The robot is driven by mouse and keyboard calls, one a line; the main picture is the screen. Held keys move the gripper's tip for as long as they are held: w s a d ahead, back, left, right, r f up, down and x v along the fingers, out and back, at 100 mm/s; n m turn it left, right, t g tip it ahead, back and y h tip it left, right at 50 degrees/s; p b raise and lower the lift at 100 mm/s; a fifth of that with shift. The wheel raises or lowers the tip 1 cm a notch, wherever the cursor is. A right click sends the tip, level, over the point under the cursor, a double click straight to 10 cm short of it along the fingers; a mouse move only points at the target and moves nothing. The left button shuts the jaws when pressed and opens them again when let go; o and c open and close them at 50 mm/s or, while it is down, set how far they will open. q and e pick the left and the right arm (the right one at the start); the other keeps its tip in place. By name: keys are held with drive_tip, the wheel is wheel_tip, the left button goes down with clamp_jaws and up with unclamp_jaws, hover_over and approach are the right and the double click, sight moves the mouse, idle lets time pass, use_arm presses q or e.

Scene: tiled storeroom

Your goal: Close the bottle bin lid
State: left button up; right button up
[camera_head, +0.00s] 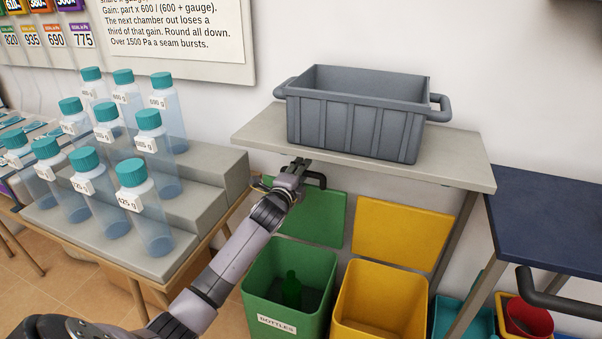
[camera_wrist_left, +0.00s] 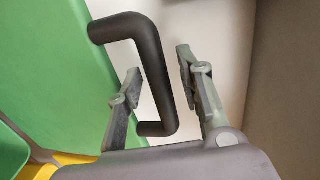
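The bottle bin (camera_head: 285,315) is a green box labelled BOTTLES, with a dark green bottle shape visible inside its mouth. Its green lid (camera_head: 318,218) stands raised behind the opening; in the left wrist view the lid (camera_wrist_left: 50,70) fills the left side. A black bar handle (camera_wrist_left: 152,60) projects from the lid. My left gripper (camera_head: 302,170) is at the lid's upper edge by this handle. In the left wrist view its fingers (camera_wrist_left: 157,66) are apart, one on each side of the handle bar; contact is unclear. My right gripper is out of view.
A yellow bin (camera_head: 380,320) with a raised yellow lid (camera_head: 400,232) stands right of the green bin. A shelf (camera_head: 465,172) bearing a grey crate (camera_head: 350,120) is above. A stepped stand (camera_head: 205,205) with several capped bottles is at left; a dark blue table (camera_head: 550,215) is at right.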

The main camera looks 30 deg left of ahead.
use_arm(q)
clamp_jaws()
idle(0.6)
